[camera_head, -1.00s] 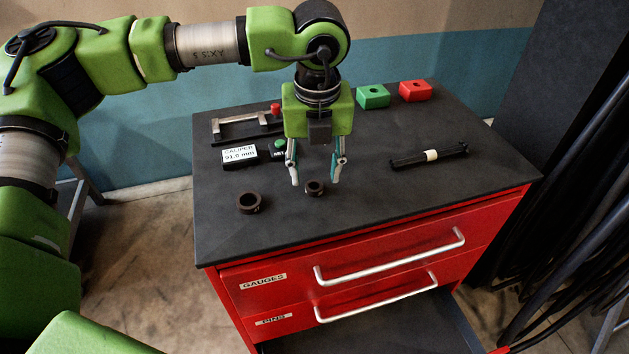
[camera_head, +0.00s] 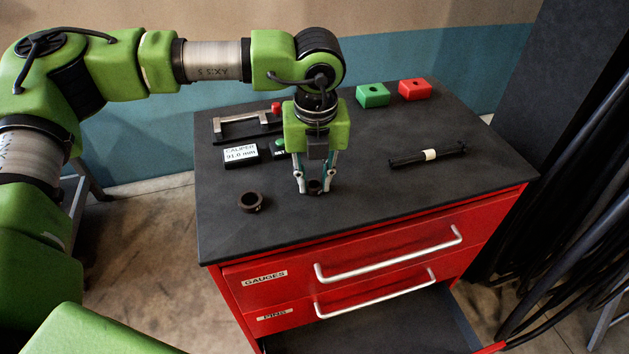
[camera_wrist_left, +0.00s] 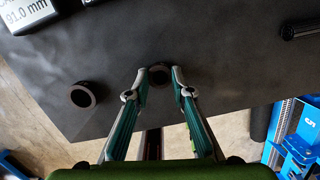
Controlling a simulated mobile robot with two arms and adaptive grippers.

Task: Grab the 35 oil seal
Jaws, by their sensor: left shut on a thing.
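My left gripper (camera_head: 315,188) points down at the table top and is shut on the smaller dark ring (camera_head: 315,186). In the left wrist view the same ring (camera_wrist_left: 159,75) sits between the two fingertips (camera_wrist_left: 159,78). A larger dark ring (camera_head: 251,202) lies on the table to the left of the gripper; it also shows in the left wrist view (camera_wrist_left: 83,95). I cannot read a size on either ring. My right gripper does not show.
The dark table top (camera_head: 400,205) sits over red drawers. A caliper display box (camera_head: 240,154) and a metal gauge (camera_head: 240,124) are behind left. A green block (camera_head: 373,95), a red block (camera_head: 414,90) and a black rod (camera_head: 415,157) are right. The front right is clear.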

